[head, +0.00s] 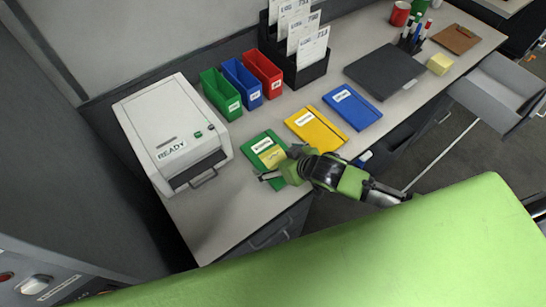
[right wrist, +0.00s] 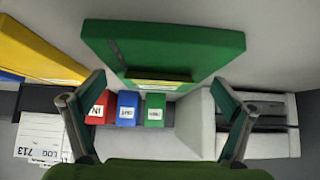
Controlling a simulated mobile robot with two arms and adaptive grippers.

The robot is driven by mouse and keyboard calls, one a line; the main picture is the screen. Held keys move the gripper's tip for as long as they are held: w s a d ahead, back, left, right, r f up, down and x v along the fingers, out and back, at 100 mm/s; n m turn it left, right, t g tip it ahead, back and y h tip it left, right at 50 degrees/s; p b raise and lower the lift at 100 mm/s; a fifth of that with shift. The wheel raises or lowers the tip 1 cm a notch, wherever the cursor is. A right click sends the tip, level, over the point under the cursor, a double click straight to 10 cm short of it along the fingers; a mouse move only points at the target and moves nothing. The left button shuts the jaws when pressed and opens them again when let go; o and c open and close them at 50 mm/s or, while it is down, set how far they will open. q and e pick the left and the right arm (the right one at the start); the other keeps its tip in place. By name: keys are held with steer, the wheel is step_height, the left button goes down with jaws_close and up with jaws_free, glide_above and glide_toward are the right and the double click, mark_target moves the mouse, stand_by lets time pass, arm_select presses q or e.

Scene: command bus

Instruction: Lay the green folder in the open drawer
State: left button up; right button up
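The green folder (head: 251,151) lies on the desk, with a white label and a yellow patch on its cover. In the right wrist view the green folder (right wrist: 165,45) fills the upper middle, just beyond the fingertips. My right gripper (head: 277,164) is over the folder's near edge and covers part of it. In the right wrist view my right gripper (right wrist: 160,84) has its fingers wide apart, with nothing clamped between them. The open drawer (head: 490,92) juts out on the right side, pale inside and looking empty. My left gripper is not in view.
A yellow folder (head: 318,130) and a blue folder (head: 355,108) lie right of the green one. Green, blue and red bins (head: 264,72) stand behind. A white printer (head: 165,125) is at left. A dark closed laptop-like slab (head: 385,72) lies toward the drawer.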

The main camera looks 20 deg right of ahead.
steer(key=c, duration=0.9)
steer(key=shift+c, duration=0.4)
steer(key=shift+r, duration=0.15)
